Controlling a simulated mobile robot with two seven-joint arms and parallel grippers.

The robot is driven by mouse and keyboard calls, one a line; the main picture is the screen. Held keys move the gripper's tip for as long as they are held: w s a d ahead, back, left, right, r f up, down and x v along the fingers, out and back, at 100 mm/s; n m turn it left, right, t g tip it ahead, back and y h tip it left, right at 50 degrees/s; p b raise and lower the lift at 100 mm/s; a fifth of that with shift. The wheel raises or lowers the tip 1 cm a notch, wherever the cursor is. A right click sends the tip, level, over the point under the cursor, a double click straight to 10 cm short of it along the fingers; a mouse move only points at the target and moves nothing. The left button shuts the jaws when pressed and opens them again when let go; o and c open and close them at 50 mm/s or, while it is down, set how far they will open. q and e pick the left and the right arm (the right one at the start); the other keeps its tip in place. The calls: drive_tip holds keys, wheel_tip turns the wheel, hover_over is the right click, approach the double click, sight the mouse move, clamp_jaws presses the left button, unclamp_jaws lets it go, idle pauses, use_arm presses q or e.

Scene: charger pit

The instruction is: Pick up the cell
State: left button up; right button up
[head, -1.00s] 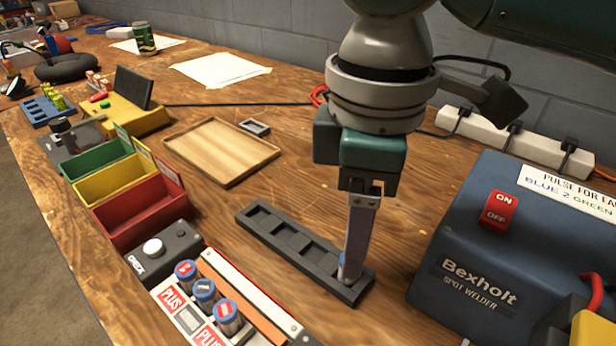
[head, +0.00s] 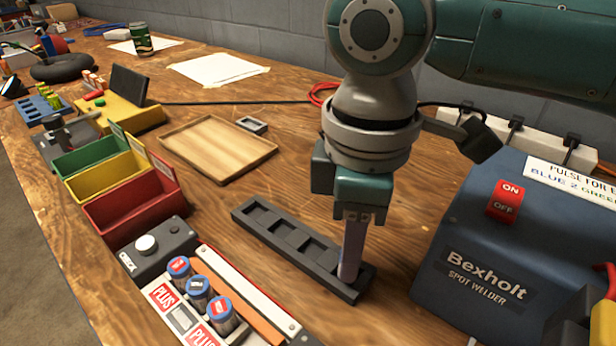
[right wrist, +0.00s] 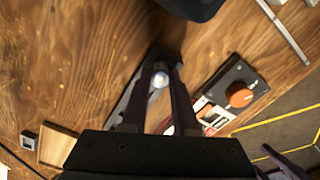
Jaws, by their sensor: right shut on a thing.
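My right gripper (head: 349,272) points down at the near right end of a long dark rack (head: 287,262) with several square slots. Its fingers are shut on a cell. In the right wrist view the cell's round, silvery top (right wrist: 160,79) shows between the two fingertips (right wrist: 160,70). In the head view the fingers hide the cell, and I cannot tell whether it is clear of its slot. The rack's other slots look empty.
Three blue-topped cells (head: 198,291) stand in a fixture with PLUS labels, left of the rack. A blue spot welder (head: 470,255) stands close on the right. Coloured bins (head: 133,210) are at left.

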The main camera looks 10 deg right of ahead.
clamp_jaws()
drive_tip(key=shift+r, duration=0.1)
